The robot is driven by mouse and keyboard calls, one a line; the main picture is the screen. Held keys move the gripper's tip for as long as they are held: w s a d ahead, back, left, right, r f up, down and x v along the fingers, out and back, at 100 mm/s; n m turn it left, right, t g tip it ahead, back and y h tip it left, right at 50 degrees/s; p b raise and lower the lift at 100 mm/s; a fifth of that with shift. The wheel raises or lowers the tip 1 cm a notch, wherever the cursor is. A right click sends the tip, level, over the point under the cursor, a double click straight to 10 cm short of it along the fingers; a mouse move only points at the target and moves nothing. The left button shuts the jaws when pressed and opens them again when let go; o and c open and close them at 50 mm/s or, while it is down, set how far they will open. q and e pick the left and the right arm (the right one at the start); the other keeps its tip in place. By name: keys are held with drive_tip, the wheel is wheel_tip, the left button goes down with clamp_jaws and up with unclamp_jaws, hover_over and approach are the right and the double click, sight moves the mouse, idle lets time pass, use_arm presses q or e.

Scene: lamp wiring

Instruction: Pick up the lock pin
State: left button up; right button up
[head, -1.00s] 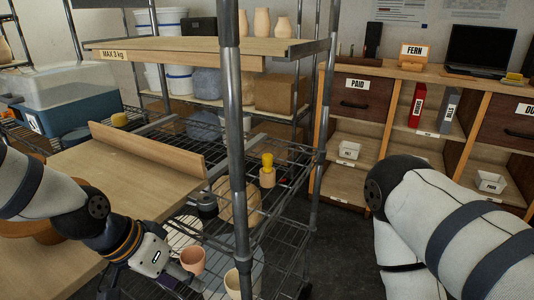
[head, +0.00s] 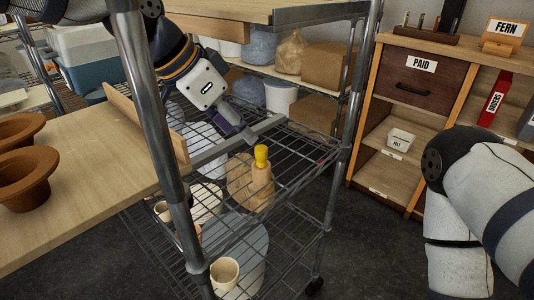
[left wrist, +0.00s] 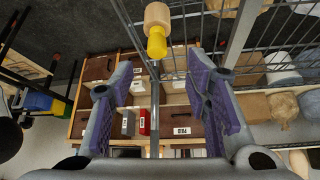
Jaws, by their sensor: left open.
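A peg with a yellow top and a pale wooden lower part (head: 261,156), which I take for the lock pin, stands upright at the wire shelf. It also shows in the left wrist view (left wrist: 157,42), upside down, beyond the fingers. My left gripper (head: 246,134) is just above and left of it in the head view. In the left wrist view the left gripper's purple-padded fingers (left wrist: 167,84) are apart with nothing between them. The peg is beyond the gap, not held. Only my right arm shows; its gripper is out of view.
A steel post (head: 152,120) stands in front, and another (head: 352,110) is right of the peg. A wooden board (head: 85,185) with brown pots (head: 25,178) is at left. Cups and a round grey lid (head: 235,243) sit lower. Floor at right is clear.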

sight(260, 147)
use_arm(q)
drive_tip(key=x, duration=0.3)
drive_tip(key=shift+f, duration=0.1)
drive_tip(key=x, duration=0.5)
drive_tip(key=shift+d, duration=0.35)
drive_tip(key=shift+c, duration=1.1)
clamp_jaws()
